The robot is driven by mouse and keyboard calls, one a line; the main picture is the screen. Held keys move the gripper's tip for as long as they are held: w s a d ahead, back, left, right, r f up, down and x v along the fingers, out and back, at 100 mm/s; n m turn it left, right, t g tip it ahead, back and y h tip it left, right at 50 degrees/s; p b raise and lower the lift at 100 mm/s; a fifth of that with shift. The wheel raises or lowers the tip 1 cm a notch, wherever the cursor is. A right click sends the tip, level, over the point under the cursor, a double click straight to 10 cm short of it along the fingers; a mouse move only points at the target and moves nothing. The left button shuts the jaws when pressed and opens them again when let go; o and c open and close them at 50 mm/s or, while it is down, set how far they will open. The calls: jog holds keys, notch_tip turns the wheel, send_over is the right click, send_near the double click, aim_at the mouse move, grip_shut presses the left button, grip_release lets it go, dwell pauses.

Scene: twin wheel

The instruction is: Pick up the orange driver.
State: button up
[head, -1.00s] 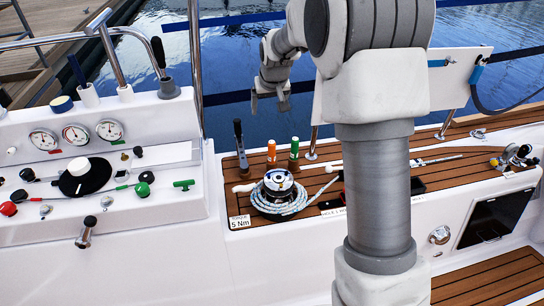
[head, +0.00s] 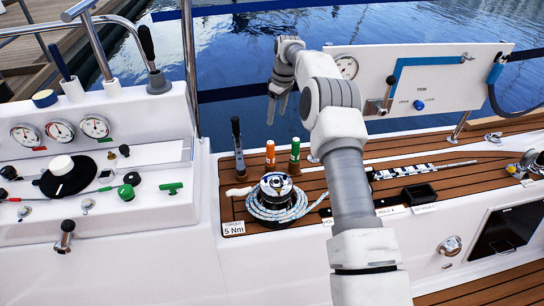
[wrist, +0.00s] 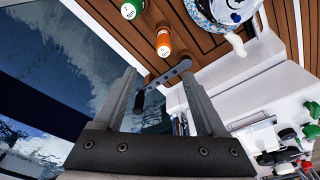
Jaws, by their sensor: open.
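The orange driver (head: 270,154) stands upright on the teak deck, left of the green driver (head: 294,153). In the wrist view the orange driver (wrist: 163,42) shows its top end just beyond the fingertips, with the green driver (wrist: 131,9) above left. My gripper (head: 277,108) hangs above and behind the drivers, apart from them, pointing down. In the wrist view its two fingers (wrist: 158,80) are spread with nothing held. A dark grey handle (wrist: 165,75) shows between and beyond the fingertips; it appears to be the upright dark handle (head: 237,140) left of the drivers.
A winch with coiled rope (head: 276,195) stands in front of the drivers. A console with gauges (head: 60,131) rises at left. A white panel (head: 440,75) stands right of my arm. A black box (head: 419,193) sits on the deck at right. Water lies behind.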

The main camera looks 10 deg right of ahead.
aim_at(270, 149)
jog(key=f+b, duration=0.1)
jog(key=f, duration=0.3)
jog(key=a+f+b, duration=0.1)
jog(key=f, duration=0.2)
jog(key=w+f+b, duration=0.1)
jog(key=f, duration=0.3)
jog(key=shift+a+f, duration=0.2)
jog(key=shift+f, duration=0.15)
jog(key=f+b, duration=0.1)
jog(key=f, duration=0.1)
jog(key=a+f+b, duration=0.1)
jog(key=f, duration=0.1)
jog(key=shift+f+b, duration=0.25)
jog(key=shift+b, duration=0.1)
jog(key=shift+w+f, duration=0.1)
jog(key=shift+f, duration=0.3)
grip_shut()
jog(key=shift+r, duration=0.1)
